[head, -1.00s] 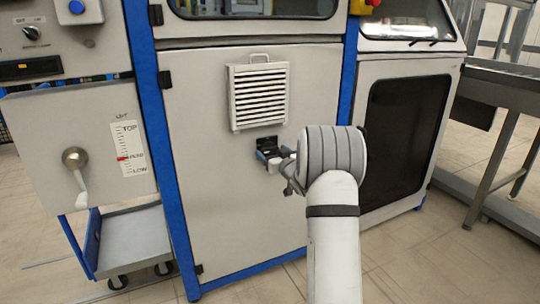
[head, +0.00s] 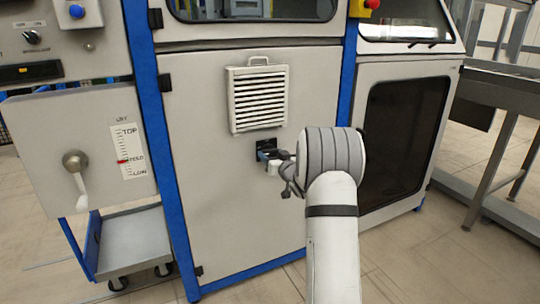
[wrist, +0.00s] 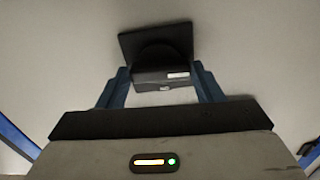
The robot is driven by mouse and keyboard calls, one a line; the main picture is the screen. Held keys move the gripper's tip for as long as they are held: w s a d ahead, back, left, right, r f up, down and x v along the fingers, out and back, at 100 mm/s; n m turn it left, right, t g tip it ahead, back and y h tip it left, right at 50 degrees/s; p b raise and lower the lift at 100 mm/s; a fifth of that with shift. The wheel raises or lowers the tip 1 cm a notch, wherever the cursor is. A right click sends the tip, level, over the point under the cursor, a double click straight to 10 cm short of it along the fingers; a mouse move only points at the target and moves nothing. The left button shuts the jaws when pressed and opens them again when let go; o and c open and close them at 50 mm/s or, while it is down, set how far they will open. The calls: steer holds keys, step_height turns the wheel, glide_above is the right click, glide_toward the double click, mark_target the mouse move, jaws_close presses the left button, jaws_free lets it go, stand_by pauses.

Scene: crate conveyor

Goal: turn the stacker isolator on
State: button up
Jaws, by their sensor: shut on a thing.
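The isolator (wrist: 156,48) shows in the wrist view as a black square plate with a round hub and a block-shaped handle (wrist: 165,78) that bears a small white label. In the head view its plate (head: 267,144) sits on the grey cabinet panel below the louvred vent, partly covered by my gripper (head: 266,155). My gripper's blue fingers (wrist: 161,72) stand on both sides of the handle in the wrist view and are shut on it. The handle looks level in the wrist view. Any on/off markings are too small or hidden.
The louvred vent (head: 258,97) is above the isolator. A crank (head: 76,170) beside a scale (head: 129,151) and a low trolley (head: 132,236) are at left. A dark window (head: 402,135) is at right. The floor in front is clear.

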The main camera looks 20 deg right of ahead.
steer(key=m+p, duration=0.3)
steer(key=shift+a+r, duration=0.1)
steer(key=shift+r, duration=0.15)
steer(key=m+p, duration=0.4)
steer(key=m, duration=0.1)
steer(key=shift+m, duration=0.3)
steer(key=m+p, duration=0.2)
steer(key=m, duration=0.2)
steer(key=shift+p, duration=0.35)
steer(key=shift+f+m+p, duration=0.15)
steer(key=shift+m+p, duration=0.75)
steer(key=shift+m, duration=1.2)
steer(key=o, duration=1)
steer(key=shift+f, duration=0.1)
